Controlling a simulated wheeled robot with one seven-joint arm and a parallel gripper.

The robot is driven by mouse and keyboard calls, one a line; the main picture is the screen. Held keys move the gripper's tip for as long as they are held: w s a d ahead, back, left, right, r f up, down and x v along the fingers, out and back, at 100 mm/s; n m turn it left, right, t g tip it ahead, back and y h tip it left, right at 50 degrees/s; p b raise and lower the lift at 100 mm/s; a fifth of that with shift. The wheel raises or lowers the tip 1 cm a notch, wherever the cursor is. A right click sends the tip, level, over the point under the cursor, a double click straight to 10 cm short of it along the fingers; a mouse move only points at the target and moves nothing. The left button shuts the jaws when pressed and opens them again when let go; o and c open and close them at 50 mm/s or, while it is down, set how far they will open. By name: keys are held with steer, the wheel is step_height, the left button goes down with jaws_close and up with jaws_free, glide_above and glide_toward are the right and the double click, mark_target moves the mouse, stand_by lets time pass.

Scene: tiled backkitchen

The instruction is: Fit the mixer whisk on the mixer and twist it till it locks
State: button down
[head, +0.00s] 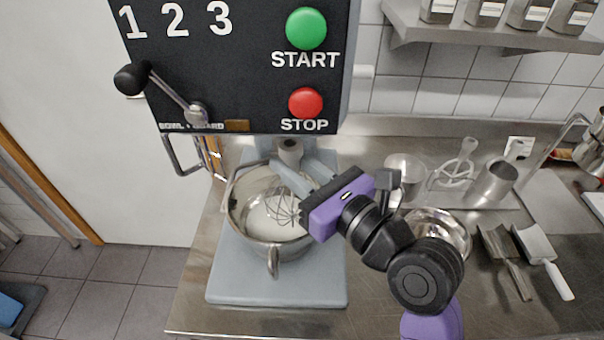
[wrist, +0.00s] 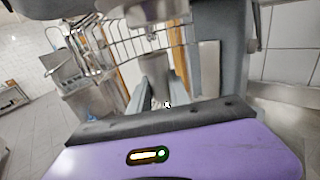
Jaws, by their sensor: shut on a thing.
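The mixer (head: 240,70) has a dark front panel, and its drive hub (head: 289,150) shows below it. My gripper (head: 291,170) reaches in from the right under the mixer head, its two grey fingers shut on the upper end of the mixer whisk. The wire cage of the whisk (head: 283,209) hangs below the fingers, over the steel bowl (head: 240,205). The whisk's top is close under the hub, but the fingers hide whether they touch or are locked. The wrist view shows the purple gripper body (wrist: 215,145) and metal mixer parts ahead; the grip itself is unclear there.
The mixer's pale base (head: 275,290) stands on a steel counter. A crank lever (head: 165,88) and a wire guard are at the left. Right of my arm are a steel bowl (head: 440,225), a flat beater (head: 458,170), a steel cylinder (head: 493,184) and scoops (head: 540,248).

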steer(key=w+a, duration=0.1)
steer(key=w+a+r, duration=0.2)
steer(key=w, duration=0.1)
steer(key=shift+a, duration=0.3)
stand_by(0.4)
steer(key=shift+r+p, duration=0.35)
steer(key=shift+p, duration=0.75)
stand_by(0.5)
steer(key=shift+d+n+g+y, duration=0.15)
steer(key=shift+n+g+y, duration=0.15)
steer(key=shift+y, duration=0.1)
stand_by(0.7)
steer(key=shift+r+n+g+y, duration=0.15)
steer(key=shift+n+g+y, duration=0.25)
steer(key=shift+g, duration=0.1)
stand_by(0.5)
stand_by(0.6)
steer(key=shift+n+g+y, duration=0.8)
steer(key=shift+g, duration=0.2)
